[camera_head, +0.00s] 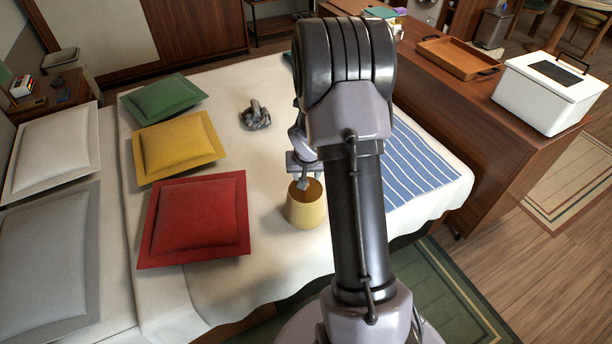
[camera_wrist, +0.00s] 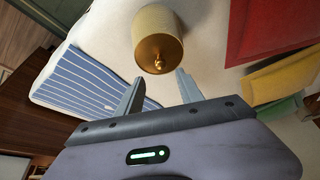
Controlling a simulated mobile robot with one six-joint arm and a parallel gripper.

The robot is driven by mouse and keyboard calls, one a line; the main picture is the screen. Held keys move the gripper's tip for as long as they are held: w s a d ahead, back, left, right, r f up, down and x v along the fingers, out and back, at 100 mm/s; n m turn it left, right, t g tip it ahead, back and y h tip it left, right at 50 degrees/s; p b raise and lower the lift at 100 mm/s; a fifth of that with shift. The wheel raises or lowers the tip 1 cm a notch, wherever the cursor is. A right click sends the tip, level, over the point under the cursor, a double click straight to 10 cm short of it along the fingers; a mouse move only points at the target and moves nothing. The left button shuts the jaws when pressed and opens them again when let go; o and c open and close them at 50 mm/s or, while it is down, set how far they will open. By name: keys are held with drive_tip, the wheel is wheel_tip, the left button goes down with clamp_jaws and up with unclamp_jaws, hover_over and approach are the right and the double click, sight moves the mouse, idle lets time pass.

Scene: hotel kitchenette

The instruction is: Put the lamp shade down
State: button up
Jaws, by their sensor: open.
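The lamp shade (camera_head: 306,212) is a tan-yellow, tapered cylinder. It appears to stand upright on the white bedspread near the bed's front edge, to the right of the red cushion. My gripper (camera_head: 304,184) is at its top in the head view, partly overlapping the rim. In the wrist view the shade (camera_wrist: 158,30) shows a gold end with a small knob, just beyond the fingertips. My gripper (camera_wrist: 160,76) is open there, with nothing between its fingers. My arm hides part of the bed to the right of the shade.
Red (camera_head: 198,217), yellow (camera_head: 176,147) and green (camera_head: 162,98) cushions lie left on the bed. A grey crumpled object (camera_head: 256,115) lies behind the shade. A blue striped cloth (camera_head: 415,165) is at right. A wooden tray (camera_head: 457,58) and white box (camera_head: 545,95) stand on the cabinet.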

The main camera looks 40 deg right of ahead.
drive_tip(key=s+a+r+t+y, duration=0.1)
drive_tip(key=s+a+r, duration=0.1)
drive_tip(key=a+r, duration=0.7)
drive_tip(key=s+a+r, duration=0.3)
drive_tip(key=a+r, duration=0.4)
drive_tip(key=r, duration=0.4)
drive_tip(key=s+a+r+n+y, duration=0.1)
drive_tip(key=s+a+r+y, duration=0.1)
drive_tip(key=s+a, duration=0.6)
drive_tip(key=s+a+r+n+t+y, duration=0.1)
drive_tip(key=s+a+r+n, duration=0.1)
drive_tip(key=s+a+r, duration=0.3)
drive_tip(key=s+a, duration=0.2)
drive_tip(key=s, duration=0.1)
drive_tip(key=shift+a+r+y, duration=0.15)
drive_tip(key=shift+a+y, duration=0.25)
